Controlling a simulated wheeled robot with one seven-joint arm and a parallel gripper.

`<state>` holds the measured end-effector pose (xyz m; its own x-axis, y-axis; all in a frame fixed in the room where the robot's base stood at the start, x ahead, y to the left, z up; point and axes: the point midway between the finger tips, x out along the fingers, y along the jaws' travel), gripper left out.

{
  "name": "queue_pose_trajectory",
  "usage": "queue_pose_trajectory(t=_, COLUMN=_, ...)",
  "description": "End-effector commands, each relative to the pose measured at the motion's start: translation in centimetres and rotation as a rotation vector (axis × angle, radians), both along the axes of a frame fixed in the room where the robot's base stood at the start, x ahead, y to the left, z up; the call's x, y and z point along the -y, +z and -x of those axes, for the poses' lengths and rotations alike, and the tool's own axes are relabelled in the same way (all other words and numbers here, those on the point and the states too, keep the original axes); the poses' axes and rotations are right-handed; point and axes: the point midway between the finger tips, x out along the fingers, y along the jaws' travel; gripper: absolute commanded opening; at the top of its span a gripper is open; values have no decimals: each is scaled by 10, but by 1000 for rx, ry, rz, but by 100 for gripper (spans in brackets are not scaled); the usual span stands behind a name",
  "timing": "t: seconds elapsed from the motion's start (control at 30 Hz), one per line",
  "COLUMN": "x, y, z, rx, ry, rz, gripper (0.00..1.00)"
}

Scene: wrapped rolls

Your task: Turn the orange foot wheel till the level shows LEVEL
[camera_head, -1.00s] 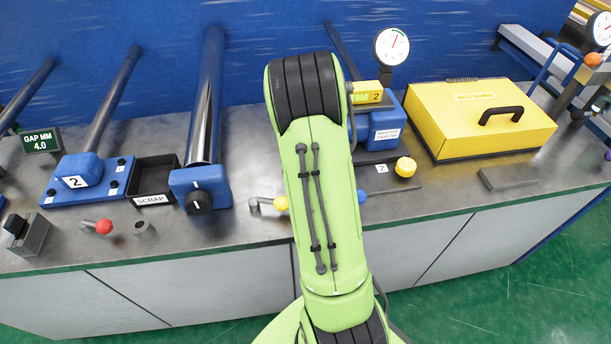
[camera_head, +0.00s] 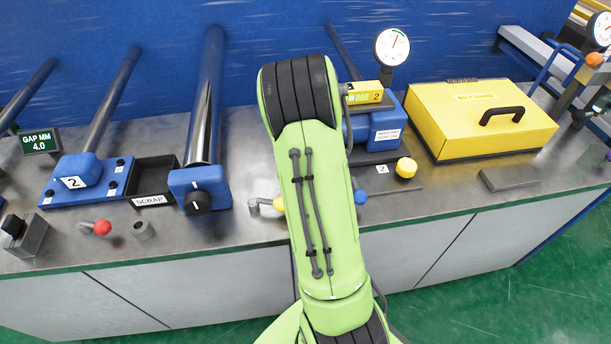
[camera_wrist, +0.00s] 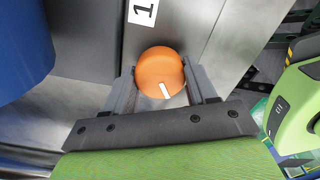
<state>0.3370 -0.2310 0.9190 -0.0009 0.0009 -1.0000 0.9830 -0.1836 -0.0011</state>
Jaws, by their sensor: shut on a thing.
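The orange foot wheel (camera_wrist: 160,72) shows in the wrist view as a round knob with a white mark near its lower edge. My gripper (camera_wrist: 164,85) is shut on it, with one grey finger on each side. The wheel sits next to a white label with a "1" (camera_wrist: 143,10). In the head view my green arm (camera_head: 322,200) covers the middle of the bench, and the gripper and wheel are hidden there. I cannot make out a level display that reads LEVEL in either view.
A blue unit with a dial gauge (camera_head: 392,47) and a yellow box (camera_head: 482,118) stand right of my arm. A black scrap tray (camera_head: 153,180), a blue cylinder unit (camera_head: 200,188) and a red-knobbed lever (camera_head: 102,227) are left. A blue curved body (camera_wrist: 22,50) is close to my gripper.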

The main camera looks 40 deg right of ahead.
Motion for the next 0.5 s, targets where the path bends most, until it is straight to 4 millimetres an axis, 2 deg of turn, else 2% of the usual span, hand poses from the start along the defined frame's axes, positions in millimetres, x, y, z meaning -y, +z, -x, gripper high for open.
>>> queue_pose_trajectory(t=0.27, x=1, y=2, z=-1, rx=4, ry=0, rz=4, gripper=26)
queue_pose_trajectory(t=0.3, x=1, y=2, z=-1, rx=4, ry=0, rz=4, gripper=62)
queue_pose_trajectory(t=0.43, x=1, y=1, z=-1, rx=4, ry=-1, rz=3, gripper=82)
queue_pose_trajectory(t=0.5, x=1, y=1, z=-1, rx=3, ry=-1, rz=3, gripper=82)
